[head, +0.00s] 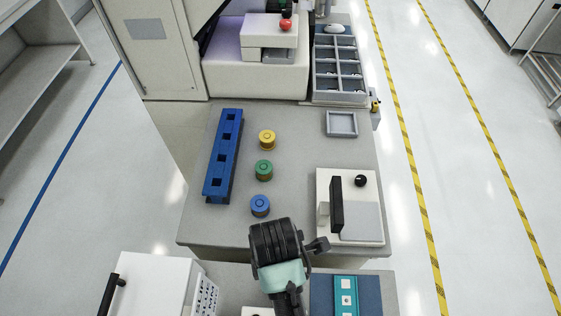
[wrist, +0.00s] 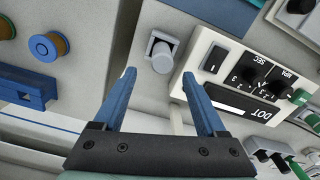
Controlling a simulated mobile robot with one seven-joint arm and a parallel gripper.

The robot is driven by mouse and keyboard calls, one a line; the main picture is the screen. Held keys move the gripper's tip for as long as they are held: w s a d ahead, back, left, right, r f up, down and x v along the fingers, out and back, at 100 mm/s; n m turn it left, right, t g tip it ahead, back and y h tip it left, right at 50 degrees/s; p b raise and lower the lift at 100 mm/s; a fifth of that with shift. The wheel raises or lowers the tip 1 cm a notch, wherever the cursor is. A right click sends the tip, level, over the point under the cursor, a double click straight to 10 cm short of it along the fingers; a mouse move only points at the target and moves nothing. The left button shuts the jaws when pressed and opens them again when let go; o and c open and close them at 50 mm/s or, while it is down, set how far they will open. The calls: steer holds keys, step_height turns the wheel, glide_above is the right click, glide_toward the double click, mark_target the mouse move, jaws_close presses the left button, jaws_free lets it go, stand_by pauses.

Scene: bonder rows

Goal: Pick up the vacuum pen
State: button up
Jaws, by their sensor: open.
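No thing in view can be surely told as the vacuum pen. In the wrist view a pale grey round-ended piece (wrist: 162,56) sits in a small light square holder on the grey bench, just beyond my fingertips; I cannot tell whether it is the pen. My gripper (wrist: 160,76) is open, with two blue fingers apart and nothing between them. The fingertips point toward that piece and appear apart from it. In the head view my dark, ringed wrist hides the bench below it, and the fingers cannot be made out.
A white control box marked DOT (wrist: 236,85) stands close right of my fingers. The head view shows a blue slotted rack (head: 223,157), yellow (head: 267,138), green (head: 264,170) and blue (head: 260,205) spools, a white device (head: 363,220) and a blue mat (head: 321,293).

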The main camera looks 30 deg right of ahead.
step_height(320, 180, down, 2)
steer(key=shift+f, duration=0.25)
steer(key=f, duration=0.1)
steer(key=f+p, duration=0.1)
steer(key=f, duration=0.2)
steer(key=shift+s+d, duration=0.25)
steer(key=shift+f, duration=0.55)
jaws_close()
